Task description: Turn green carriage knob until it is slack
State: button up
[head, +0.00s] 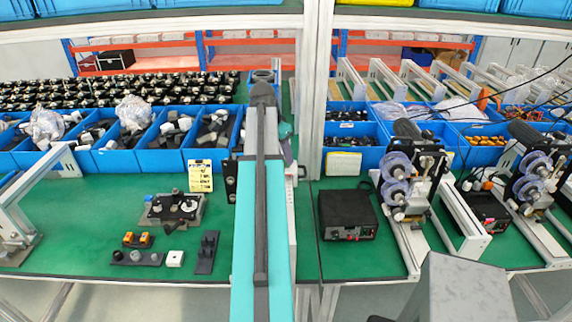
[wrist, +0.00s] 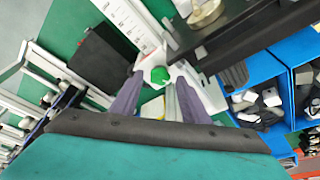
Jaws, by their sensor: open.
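The green carriage knob (wrist: 160,75) shows in the wrist view on a white carriage, at the end of a white strip with markings (wrist: 125,20). My gripper (wrist: 160,82) is open, with one grey finger on each side of the knob in that picture. I see no clear contact, and the depth between fingertips and knob is hard to judge. In the head view my arm runs up the middle and hides the knob and the fingers. Part of a white rail (head: 292,225) shows along the arm's right side.
A black box (head: 348,215) stands right of the arm, also visible in the wrist view (wrist: 88,62). Blue bins (head: 160,150) line the back. A dark plate (wrist: 235,35) lies close to the gripper.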

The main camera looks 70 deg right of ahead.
jog(key=shift+r, duration=1.5)
